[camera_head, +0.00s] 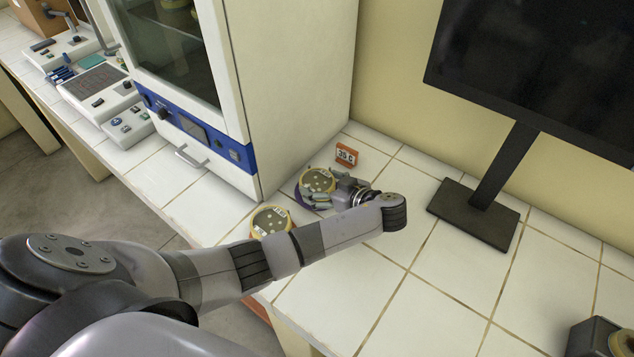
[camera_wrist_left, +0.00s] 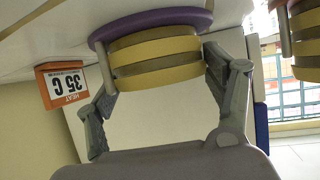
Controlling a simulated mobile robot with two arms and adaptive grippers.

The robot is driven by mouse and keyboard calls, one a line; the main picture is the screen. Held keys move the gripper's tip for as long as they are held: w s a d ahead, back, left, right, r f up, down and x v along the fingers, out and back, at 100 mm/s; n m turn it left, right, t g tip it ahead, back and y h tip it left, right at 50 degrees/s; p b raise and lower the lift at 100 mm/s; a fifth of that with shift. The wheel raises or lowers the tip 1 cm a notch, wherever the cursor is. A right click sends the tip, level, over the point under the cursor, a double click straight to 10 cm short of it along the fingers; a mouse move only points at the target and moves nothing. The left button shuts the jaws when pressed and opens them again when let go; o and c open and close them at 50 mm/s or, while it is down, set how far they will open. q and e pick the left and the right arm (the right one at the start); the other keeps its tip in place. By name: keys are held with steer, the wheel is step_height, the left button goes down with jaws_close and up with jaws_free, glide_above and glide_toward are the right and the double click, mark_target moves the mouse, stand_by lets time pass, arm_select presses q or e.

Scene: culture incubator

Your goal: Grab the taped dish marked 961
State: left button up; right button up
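A round dish with yellow tape bands (camera_head: 318,181) stands on a purple round base (camera_head: 299,196) beside the incubator. It also shows in the left wrist view (camera_wrist_left: 155,58), upside down under its purple base (camera_wrist_left: 150,24). My left gripper (camera_head: 318,196) reaches it from the right, with its fingers (camera_wrist_left: 160,75) spread on either side of the dish. I cannot tell whether they touch it. A second yellow-taped dish (camera_head: 270,221) stands nearer the counter's front edge, partly behind my left forearm. Both have labels on top, too small to read.
The white incubator (camera_head: 300,90) stands close behind the dishes. A monitor stand (camera_head: 474,220) is at the right. The tiled counter (camera_head: 430,290) between is clear.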

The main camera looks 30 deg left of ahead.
arm_select(q)
steer(key=shift+c, duration=1.3)
steer(key=c, duration=0.4)
arm_select(e)
steer(key=shift+w+a, duration=0.4)
steer(key=shift+d, duration=0.1)
arm_select(q)
steer(key=shift+r, duration=0.15)
